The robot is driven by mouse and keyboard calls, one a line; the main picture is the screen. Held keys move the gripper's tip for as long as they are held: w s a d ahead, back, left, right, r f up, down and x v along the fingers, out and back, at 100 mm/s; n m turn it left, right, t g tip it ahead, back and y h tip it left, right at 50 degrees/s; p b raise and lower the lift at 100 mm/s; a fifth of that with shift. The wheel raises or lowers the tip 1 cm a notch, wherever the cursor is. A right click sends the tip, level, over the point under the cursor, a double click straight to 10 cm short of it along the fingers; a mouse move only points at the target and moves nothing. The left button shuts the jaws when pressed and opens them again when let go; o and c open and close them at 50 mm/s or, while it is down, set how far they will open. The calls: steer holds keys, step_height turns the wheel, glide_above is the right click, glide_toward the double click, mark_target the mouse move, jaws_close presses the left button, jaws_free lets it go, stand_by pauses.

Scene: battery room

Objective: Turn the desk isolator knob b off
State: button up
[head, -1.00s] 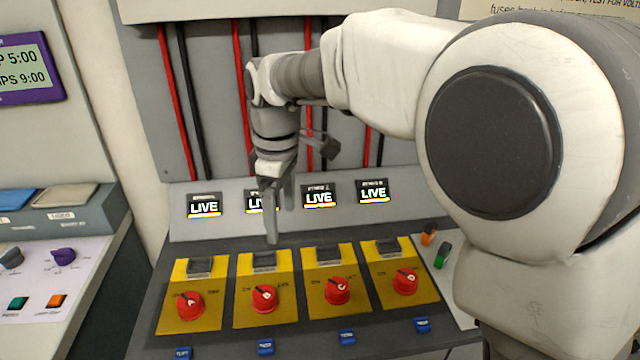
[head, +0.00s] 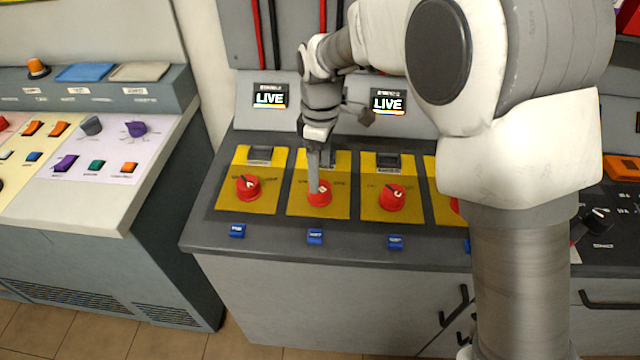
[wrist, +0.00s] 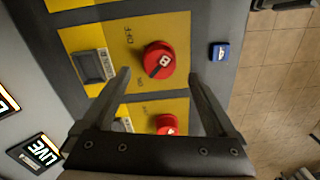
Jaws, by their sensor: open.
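Knob b (head: 319,194) is the red knob marked B on the second yellow plate from the left. In the wrist view, knob b (wrist: 158,60) sits between the fingertips, its dark pointer toward the ON side; OFF is printed on the other side. My gripper (head: 315,184) points down at knob b from above, and its fingers hide part of the knob. In the wrist view the jaws of my gripper (wrist: 159,76) are open, one finger on each side of the knob. I cannot tell whether either finger touches it.
Knob a (head: 248,187) is to the left and knob c (head: 391,197) to the right, each on its own yellow plate. Displays reading LIVE (head: 270,97) stand behind. Blue tags (head: 315,237) line the front edge. Another console (head: 100,160) stands at the left.

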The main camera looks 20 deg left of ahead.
mark_target(320, 186)
steer(key=shift+f, duration=2.35)
steer(key=c, duration=1.4)
steer(key=shift+o, duration=0.2)
